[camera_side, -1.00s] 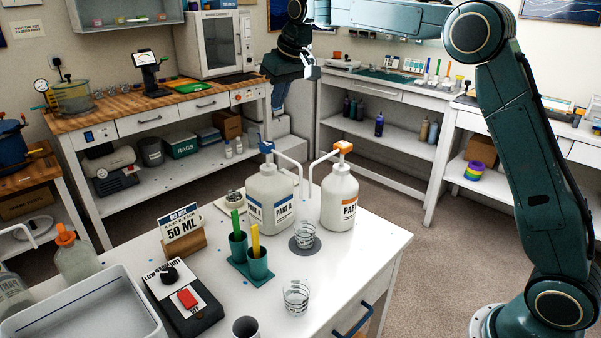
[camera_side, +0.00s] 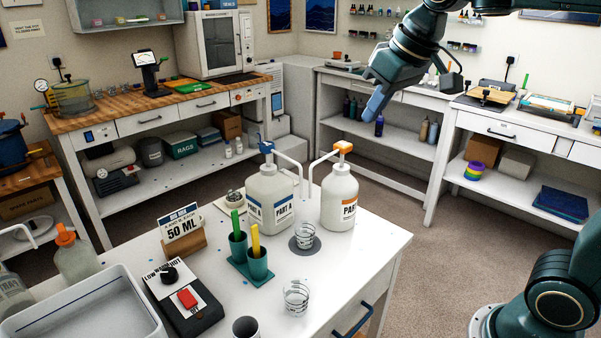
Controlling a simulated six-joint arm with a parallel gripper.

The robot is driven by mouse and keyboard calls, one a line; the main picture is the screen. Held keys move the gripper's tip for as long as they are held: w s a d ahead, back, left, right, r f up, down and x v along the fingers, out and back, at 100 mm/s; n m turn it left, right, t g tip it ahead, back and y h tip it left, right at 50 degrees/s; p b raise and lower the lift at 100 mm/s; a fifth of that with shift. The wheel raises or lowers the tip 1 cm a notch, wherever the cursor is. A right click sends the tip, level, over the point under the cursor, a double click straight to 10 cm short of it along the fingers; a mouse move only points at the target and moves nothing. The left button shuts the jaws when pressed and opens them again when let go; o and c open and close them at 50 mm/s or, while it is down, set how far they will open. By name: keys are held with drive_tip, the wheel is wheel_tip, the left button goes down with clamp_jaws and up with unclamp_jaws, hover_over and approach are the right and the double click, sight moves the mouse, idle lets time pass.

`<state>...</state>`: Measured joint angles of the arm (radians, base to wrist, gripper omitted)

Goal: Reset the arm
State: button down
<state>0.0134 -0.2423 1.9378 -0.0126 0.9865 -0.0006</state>
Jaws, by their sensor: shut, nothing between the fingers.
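My gripper (camera_side: 377,105) is high in the upper right of the side view, in the air, pointing down and to the left. Its fingers are together and hold nothing. It is well apart from the worktable (camera_side: 372,262) and from everything on it. My arm comes in from the top right, and part of it is out of the frame.
Pump bottles Part A (camera_side: 268,200) and Part B (camera_side: 340,203) stand on the worktable. A measuring cup (camera_side: 304,236) stands on a grey disc, another cup (camera_side: 296,298) nearer. A teal holder (camera_side: 250,268) bears yellow and green sticks. Open floor lies right of the table.

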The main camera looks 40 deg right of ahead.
drive_tip(key=s+f, duration=0.4)
drive_tip(key=s, duration=0.4)
drive_tip(key=s+f, duration=0.5)
drive_tip(key=s, duration=0.3)
drive_tip(key=shift+s, duration=0.25)
